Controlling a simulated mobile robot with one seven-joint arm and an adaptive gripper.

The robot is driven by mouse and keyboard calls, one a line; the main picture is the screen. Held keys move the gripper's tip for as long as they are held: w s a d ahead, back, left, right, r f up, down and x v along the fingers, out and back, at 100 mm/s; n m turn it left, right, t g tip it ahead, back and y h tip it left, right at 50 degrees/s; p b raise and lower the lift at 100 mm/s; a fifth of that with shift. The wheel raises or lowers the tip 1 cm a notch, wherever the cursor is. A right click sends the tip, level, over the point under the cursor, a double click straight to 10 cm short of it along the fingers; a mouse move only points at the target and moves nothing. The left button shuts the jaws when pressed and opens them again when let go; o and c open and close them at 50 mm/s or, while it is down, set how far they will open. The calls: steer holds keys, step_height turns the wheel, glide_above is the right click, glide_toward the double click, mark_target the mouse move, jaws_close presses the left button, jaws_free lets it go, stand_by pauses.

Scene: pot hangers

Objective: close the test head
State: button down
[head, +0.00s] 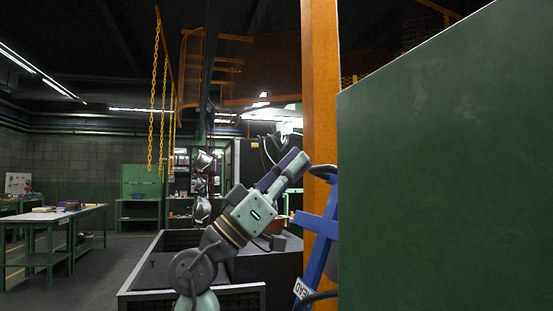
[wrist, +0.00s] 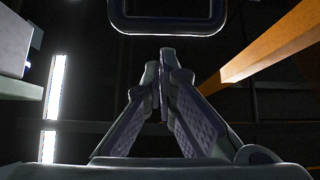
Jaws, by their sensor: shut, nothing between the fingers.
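My gripper (wrist: 160,68) is shut and empty in the wrist view. A dark rounded frame (wrist: 170,29) lies just beyond the fingertips, with a small gap showing; I cannot tell whether it belongs to the test head. In the head view my arm reaches up toward the post.
The orange post (head: 320,90) stands close to my arm and also shows in the wrist view (wrist: 275,42). A large green panel (head: 445,190) blocks the right. Yellow chains (head: 153,110) hang at left. A workbench (head: 55,214) stands far left, with open floor beside it.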

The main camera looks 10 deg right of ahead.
steer(key=shift+d+f, duration=0.2)
steer(key=shift+d, duration=0.1)
steer(key=shift+s, duration=0.1)
